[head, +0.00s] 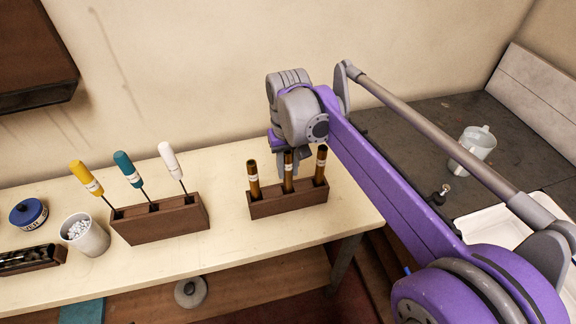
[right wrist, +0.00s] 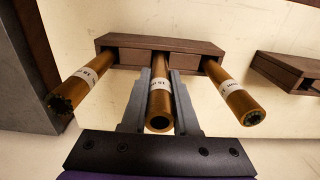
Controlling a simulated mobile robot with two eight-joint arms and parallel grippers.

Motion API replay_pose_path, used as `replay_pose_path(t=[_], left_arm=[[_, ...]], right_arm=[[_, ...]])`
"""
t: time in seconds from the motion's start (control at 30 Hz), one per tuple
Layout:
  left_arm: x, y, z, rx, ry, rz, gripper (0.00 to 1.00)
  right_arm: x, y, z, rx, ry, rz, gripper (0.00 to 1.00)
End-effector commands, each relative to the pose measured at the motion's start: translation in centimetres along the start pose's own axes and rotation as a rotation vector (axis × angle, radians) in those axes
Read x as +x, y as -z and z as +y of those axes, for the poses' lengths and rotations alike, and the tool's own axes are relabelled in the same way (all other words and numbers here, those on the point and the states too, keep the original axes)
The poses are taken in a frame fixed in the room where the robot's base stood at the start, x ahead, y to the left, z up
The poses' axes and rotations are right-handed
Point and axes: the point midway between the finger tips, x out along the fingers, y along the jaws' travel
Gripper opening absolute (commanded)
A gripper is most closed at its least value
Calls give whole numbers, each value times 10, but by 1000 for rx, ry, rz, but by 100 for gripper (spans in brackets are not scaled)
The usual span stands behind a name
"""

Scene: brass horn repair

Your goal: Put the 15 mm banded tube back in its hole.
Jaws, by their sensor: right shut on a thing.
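A dark wooden block (head: 290,203) stands on the cream bench and holds brass tubes with white bands. It also shows in the right wrist view (right wrist: 128,41). The left tube (head: 253,180) and right tube (head: 320,166) stand in its end holes. My right gripper (right wrist: 160,100) is shut on the middle banded tube (right wrist: 160,84), one finger on each side. The middle tube's lower end is at the block's middle hole, and its top is about level with its neighbours. How deep it sits is unclear. The band prints are too small to read surely. My left gripper is out of view.
Left of the block, a wooden rack (head: 160,223) holds tools with yellow, teal and white handles. A white cup (head: 88,240), a blue round tin (head: 28,213) and a dark case (head: 30,260) stand farther left. Bare bench lies around the block.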

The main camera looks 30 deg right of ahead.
Motion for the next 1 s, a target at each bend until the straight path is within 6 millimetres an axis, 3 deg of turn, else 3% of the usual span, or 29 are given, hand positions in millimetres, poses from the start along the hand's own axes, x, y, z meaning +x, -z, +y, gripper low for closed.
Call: replay_pose_path(t=[0.37,0.4,0.57,0.87,1.0], left_arm=[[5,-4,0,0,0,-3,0],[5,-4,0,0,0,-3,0],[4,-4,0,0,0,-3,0],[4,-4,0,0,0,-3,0],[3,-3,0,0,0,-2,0]], right_arm=[[10,0,0,0,0,0,0],[9,0,0,0,0,0,36],[9,0,0,0,0,0,63],[8,0,0,0,0,0,63],[-5,0,0,0,0,0,63]])
